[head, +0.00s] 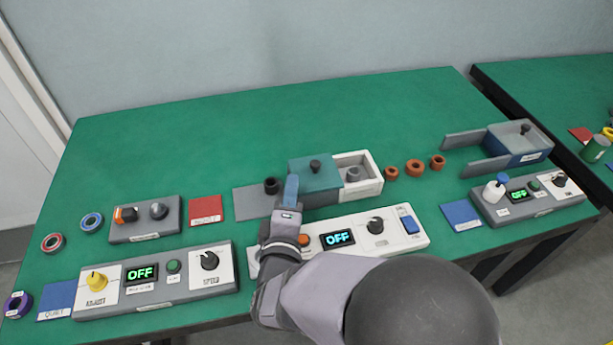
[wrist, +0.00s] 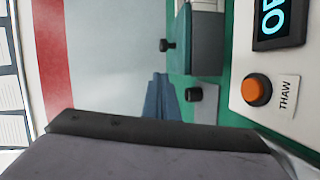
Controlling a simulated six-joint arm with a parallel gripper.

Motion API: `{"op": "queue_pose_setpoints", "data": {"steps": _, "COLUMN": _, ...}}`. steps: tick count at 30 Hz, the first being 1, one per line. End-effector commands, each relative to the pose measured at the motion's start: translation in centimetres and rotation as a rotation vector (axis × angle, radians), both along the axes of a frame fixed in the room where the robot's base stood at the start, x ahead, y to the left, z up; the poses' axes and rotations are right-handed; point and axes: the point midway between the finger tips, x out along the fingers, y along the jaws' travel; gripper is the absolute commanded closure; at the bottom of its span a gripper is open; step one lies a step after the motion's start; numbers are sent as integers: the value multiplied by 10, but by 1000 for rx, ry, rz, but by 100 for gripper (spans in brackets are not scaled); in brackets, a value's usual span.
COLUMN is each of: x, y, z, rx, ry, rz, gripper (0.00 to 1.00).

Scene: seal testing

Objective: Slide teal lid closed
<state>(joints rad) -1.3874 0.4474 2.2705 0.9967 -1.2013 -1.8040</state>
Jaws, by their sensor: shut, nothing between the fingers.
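The teal lid (head: 325,181) with a black knob (head: 315,165) sits at the left part of the white box (head: 375,188). The box's right part is open, and a grey knob-like piece (head: 352,174) shows inside it. In the wrist view the teal lid (wrist: 182,42) and its black knob (wrist: 166,45) appear at the upper middle. My gripper (head: 291,188) is shut and empty, just left of and in front of the lid. Its blue fingers (wrist: 160,96) also show in the wrist view, apart from the knob. Whether they touch the lid's side is unclear.
A black cylinder (head: 271,185) stands left of my gripper on a grey plate (head: 250,203). The white THAW panel (head: 400,232) with an OFF display lies in front. Several orange rings (head: 415,167) lie right of the box. The table behind is clear.

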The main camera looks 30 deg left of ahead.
Motion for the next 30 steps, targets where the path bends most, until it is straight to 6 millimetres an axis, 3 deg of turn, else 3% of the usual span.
{"op": "queue_pose_setpoints", "data": {"steps": 3, "x": 20, "y": 3, "z": -3, "rx": -1, "ry": 0, "rz": -6, "gripper": 100}}
{"op": "queue_pose_setpoints", "data": {"steps": 11, "x": 44, "y": -5, "z": -7, "rx": 0, "ry": 0, "rz": -2, "gripper": 100}}
{"op": "queue_pose_setpoints", "data": {"steps": 30, "x": 57, "y": -14, "z": -7, "rx": -2, "ry": -2, "rz": -4, "gripper": 100}}
